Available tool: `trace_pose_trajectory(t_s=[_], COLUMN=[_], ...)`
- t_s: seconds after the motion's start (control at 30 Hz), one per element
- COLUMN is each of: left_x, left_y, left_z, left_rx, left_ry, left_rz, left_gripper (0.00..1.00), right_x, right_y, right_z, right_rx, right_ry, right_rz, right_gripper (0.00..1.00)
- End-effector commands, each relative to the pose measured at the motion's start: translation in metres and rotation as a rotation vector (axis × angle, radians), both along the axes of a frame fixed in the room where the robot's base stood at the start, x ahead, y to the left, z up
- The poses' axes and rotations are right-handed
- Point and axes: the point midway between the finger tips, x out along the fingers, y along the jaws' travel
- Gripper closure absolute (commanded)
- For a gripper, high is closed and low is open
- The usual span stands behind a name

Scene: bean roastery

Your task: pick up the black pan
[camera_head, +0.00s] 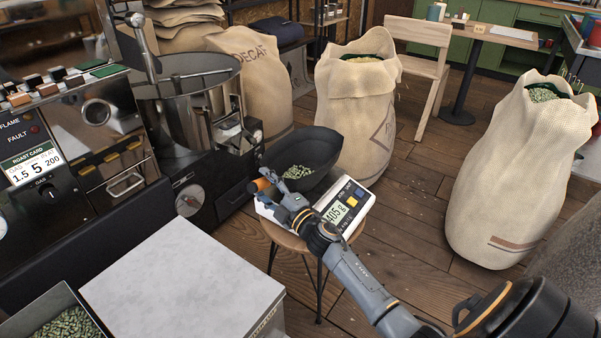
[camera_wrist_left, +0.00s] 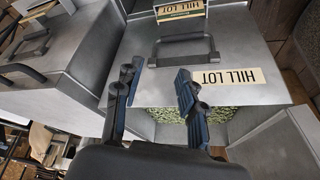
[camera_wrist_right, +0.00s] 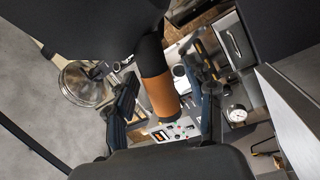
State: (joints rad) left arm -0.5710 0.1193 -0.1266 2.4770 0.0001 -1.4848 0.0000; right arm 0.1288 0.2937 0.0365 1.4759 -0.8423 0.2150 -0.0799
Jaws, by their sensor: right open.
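The black pan (camera_head: 318,148) holds a small heap of green beans and sits on the white scale (camera_head: 357,203). Its handle, with a tan band (camera_head: 263,184), points to the left. My right gripper (camera_head: 281,192) is at the handle, with its arm reaching in from the lower right. In the right wrist view the black and tan handle (camera_wrist_right: 157,88) shows between the two spread fingers of my right gripper (camera_wrist_right: 165,103). I cannot tell whether a finger touches it. My left gripper (camera_wrist_left: 156,88) is open and empty in its wrist view, over metal bins.
The scale stands on a small wooden stool (camera_head: 305,245). A roaster drum (camera_head: 190,85) is close on the left of the pan, and a bean sack (camera_head: 350,110) is behind it. A metal bin (camera_head: 185,285) is at the front left.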

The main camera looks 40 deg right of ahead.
Motion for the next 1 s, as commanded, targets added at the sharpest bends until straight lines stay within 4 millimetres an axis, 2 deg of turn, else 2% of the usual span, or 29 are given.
trace_pose_trajectory(t_s=[0.1, 0.3, 0.37, 0.57, 0.6, 1.0], left_x=[0.0060, 0.0062, 0.0063, 0.0061, 0.0061, 0.0059], left_y=[-0.0019, -0.0020, -0.0020, -0.0018, -0.0018, -0.0016], left_z=[0.0013, 0.0018, 0.0018, 0.0019, 0.0019, 0.0024], left_rx=[-0.006, -0.007, -0.007, -0.006, -0.006, -0.005], left_ry=[-0.027, -0.029, -0.029, -0.029, -0.029, -0.028], left_rz=[-0.003, -0.003, -0.003, -0.002, -0.002, -0.002], left_gripper=[0.60, 0.60, 0.60, 0.60, 0.60, 0.60], right_x=[0.0072, 0.0074, 0.0073, 0.0072, 0.0071, 0.0073], right_y=[0.0005, 0.0007, 0.0007, 0.0007, 0.0008, 0.0006], right_z=[0.0011, 0.0013, 0.0013, 0.0013, 0.0012, 0.0036], right_rx=[-0.001, -0.001, -0.001, -0.001, -0.001, -0.004], right_ry=[0.000, 0.000, 0.000, 0.000, 0.000, -0.003], right_rz=[-0.001, 0.000, 0.000, 0.000, 0.000, 0.000], right_gripper=[0.46, 0.46, 0.56, 0.97, 1.00, 1.00])
